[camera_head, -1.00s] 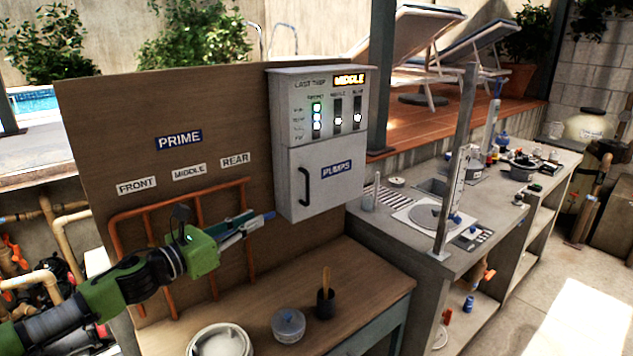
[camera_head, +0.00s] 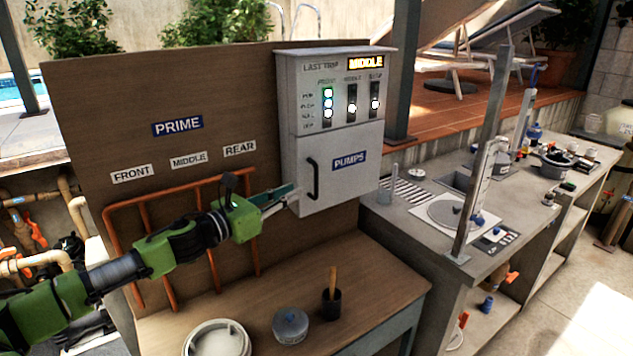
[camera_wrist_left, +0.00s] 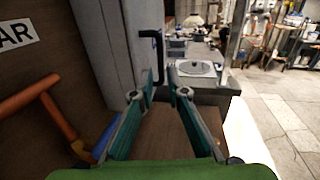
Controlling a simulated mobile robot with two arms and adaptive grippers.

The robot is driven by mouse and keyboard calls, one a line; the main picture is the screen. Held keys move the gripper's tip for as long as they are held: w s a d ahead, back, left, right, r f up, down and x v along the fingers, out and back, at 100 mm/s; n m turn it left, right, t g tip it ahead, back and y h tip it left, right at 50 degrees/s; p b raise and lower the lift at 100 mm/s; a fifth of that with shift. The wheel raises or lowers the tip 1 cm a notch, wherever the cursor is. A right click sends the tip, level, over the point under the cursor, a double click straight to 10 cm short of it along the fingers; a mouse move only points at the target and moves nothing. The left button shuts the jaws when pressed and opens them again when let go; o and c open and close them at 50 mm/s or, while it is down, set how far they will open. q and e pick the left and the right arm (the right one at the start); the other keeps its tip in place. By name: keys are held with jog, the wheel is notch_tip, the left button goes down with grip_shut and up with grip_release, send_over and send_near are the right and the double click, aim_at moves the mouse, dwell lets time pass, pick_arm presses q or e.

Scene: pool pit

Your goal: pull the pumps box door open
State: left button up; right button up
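The pumps box (camera_head: 336,120) is a grey cabinet on the wooden board. Its lower door (camera_head: 345,172) carries a blue PUMPS label and looks closed. A black bar handle (camera_head: 312,179) stands upright at the door's left side. My left gripper (camera_head: 294,197) is at the lower left of the door, close to the handle's lower end. In the left wrist view the handle (camera_wrist_left: 156,55) shows ahead of and slightly left of the fingers. The left fingers (camera_wrist_left: 165,92) are apart with nothing between them. Contact with the handle cannot be told. My right gripper is not in view.
Orange pipes (camera_head: 205,232) run on the board behind my left arm. Below, the wooden bench (camera_head: 270,285) holds a white round container (camera_head: 218,340), a grey lidded pot (camera_head: 290,325) and a black cup (camera_head: 331,303). A grey counter (camera_head: 415,225) stands to the right.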

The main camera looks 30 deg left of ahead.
aim_at(315, 181)
pick_arm(q)
jog(key=shift+w+d+r+p, duration=0.1)
jog(key=shift+w+d+p, duration=0.35)
jog(key=shift+w, duration=1.05)
jog(key=shift+w+d+f+p, duration=0.1)
jog(key=shift+w+d+p, duration=0.1)
jog(key=shift+w+p, duration=1)
jog(key=shift+w+d+r+p, duration=0.1)
jog(key=shift+w+d+p, duration=0.15)
jog(key=shift+w, duration=1.6)
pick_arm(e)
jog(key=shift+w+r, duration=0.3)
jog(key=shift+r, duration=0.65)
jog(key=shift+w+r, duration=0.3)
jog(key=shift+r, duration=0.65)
pick_arm(q)
grip_shut()
jog(key=shift+d, duration=0.1)
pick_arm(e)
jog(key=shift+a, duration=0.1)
